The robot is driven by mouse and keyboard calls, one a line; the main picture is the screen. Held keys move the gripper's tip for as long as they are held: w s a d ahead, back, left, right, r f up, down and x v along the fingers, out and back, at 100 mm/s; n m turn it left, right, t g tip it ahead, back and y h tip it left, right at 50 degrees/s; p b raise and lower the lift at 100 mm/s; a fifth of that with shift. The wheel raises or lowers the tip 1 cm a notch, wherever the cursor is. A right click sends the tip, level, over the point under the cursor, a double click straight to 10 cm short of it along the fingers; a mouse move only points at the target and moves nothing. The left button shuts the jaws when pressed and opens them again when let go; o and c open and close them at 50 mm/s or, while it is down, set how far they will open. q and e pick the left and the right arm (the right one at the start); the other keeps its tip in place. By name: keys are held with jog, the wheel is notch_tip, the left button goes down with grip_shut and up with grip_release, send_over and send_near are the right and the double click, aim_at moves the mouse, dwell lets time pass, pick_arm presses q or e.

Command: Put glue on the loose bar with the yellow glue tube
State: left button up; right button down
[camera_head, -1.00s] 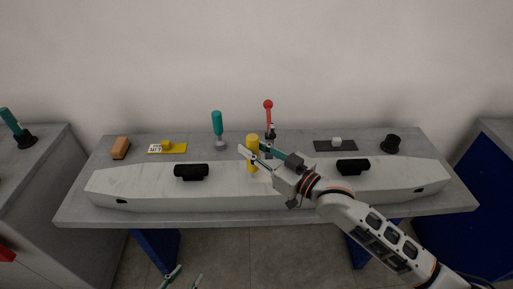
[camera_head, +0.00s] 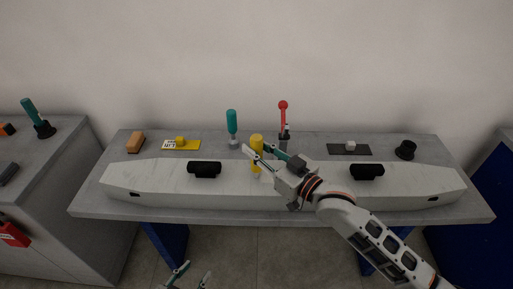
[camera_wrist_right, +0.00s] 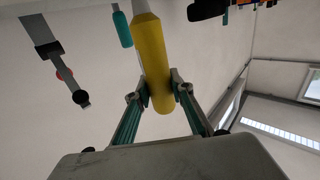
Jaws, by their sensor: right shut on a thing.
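A long pale bar (camera_head: 290,192) with tapered ends lies along the front of the grey table and carries two black handles (camera_head: 205,169) (camera_head: 367,171). The yellow glue tube (camera_head: 256,140) is roughly upright over the middle of the bar; I cannot tell whether its tip touches it. My right gripper (camera_head: 258,152) is shut on the tube. The right wrist view shows the tube (camera_wrist_right: 153,65) between both fingers (camera_wrist_right: 159,92), its narrow pale end pointing away. My left gripper (camera_head: 195,271) is open and empty, low in front of the table.
Behind the bar stand a teal-handled tool (camera_head: 232,122), a red-knobbed lever (camera_head: 283,115), an orange-brown block (camera_head: 135,142), a yellow plate (camera_head: 188,145), a dark plate (camera_head: 347,150) and a black cup-like part (camera_head: 405,150). A side bench (camera_head: 60,165) stands at left.

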jog(key=d, duration=1.7)
jog(key=shift+w+d, duration=0.25)
jog(key=shift+w, duration=0.05)
dwell(2.4)
jog(key=shift+r, duration=0.1)
notch_tip(320, 180, up, 7)
dwell(0.8)
dwell(0.5)
